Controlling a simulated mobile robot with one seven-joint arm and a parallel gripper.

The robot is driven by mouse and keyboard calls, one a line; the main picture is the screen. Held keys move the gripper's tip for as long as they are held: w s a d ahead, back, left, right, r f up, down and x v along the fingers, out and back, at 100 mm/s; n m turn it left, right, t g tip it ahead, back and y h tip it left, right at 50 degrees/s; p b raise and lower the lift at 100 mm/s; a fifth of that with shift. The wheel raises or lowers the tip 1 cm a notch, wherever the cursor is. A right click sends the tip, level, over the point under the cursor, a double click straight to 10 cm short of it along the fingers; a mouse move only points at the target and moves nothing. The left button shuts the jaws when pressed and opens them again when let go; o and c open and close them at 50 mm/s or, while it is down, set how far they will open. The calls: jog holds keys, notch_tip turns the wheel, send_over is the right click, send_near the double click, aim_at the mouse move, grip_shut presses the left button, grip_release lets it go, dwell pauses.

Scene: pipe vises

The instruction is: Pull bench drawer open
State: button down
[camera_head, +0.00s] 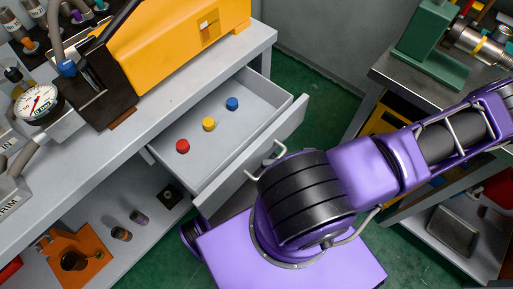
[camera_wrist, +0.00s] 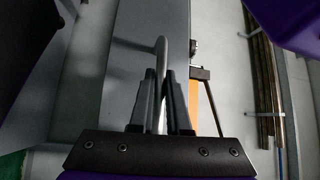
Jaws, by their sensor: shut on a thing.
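The bench drawer (camera_head: 205,160) stands out from the grey bench, pulled open, with its inside in view. A red knob-like piece (camera_head: 182,146), a yellow one (camera_head: 208,124) and a blue one (camera_head: 232,103) sit in a row on its floor. The metal bar handle (camera_head: 267,158) on the drawer's front is partly hidden by my arm in the head view. In the wrist view, my gripper (camera_wrist: 159,84) has its two black fingers on either side of the handle (camera_wrist: 161,47) and is shut on it. My fingers are hidden in the head view.
A yellow-orange machine (camera_head: 175,45) and a pressure gauge (camera_head: 38,104) stand on the bench top. An orange holder (camera_head: 72,257) is on the lower shelf. A second bench with a green vise (camera_head: 430,45) stands right. Green floor (camera_head: 305,85) shows between the benches.

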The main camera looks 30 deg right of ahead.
jog(key=shift+s+d, duration=0.2)
jog(key=shift+s, duration=0.4)
jog(key=shift+s+d, duration=0.2)
jog(key=shift+s, duration=0.35)
jog(key=c, duration=0.9)
grip_release()
jog(key=b+v, duration=0.1)
jog(key=v, duration=1.6)
jog(key=shift+s+d, duration=0.1)
jog(key=shift+d, duration=0.15)
